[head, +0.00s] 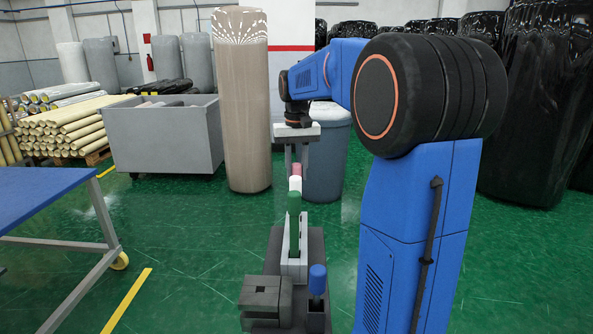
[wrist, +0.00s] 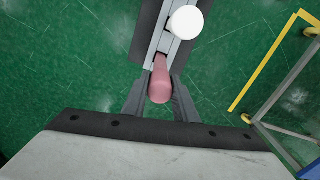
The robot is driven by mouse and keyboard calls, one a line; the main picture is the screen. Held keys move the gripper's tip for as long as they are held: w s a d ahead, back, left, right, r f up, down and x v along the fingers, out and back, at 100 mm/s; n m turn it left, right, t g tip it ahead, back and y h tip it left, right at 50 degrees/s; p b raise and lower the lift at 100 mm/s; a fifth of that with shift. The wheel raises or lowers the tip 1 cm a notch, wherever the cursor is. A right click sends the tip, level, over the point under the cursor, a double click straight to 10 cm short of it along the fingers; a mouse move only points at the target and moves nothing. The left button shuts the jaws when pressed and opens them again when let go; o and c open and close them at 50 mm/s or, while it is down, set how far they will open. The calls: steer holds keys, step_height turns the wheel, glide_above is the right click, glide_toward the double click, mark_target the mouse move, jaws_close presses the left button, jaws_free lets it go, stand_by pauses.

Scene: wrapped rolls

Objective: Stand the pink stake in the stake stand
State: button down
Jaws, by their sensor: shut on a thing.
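The pink stake (head: 296,170) is upright between the fingers of my gripper (head: 297,165). In the wrist view, my gripper (wrist: 160,82) is shut on the pink stake (wrist: 160,88), with a finger on each side. The grey stake stand (head: 290,267) is a long narrow block with a slot. The pink stake is in line behind the white one (wrist: 186,22), at the far end of the stand (wrist: 169,46). Whether its foot is in the slot is hidden.
A blue-topped piece (head: 318,279) in a dark holder is right of the stand, and a grey block (head: 265,297) is in front. A tall wrapped roll (head: 240,110) and a grey-blue bin (head: 328,160) stand behind. A blue table (head: 45,195) is left, with green floor between.

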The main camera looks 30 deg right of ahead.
steer(key=c, duration=1.3)
jaws_free()
steer(key=shift+c, duration=0.2)
step_height(320, 180, up, 17)
steer(key=shift+r, duration=0.15)
steer(key=shift+s, duration=0.1)
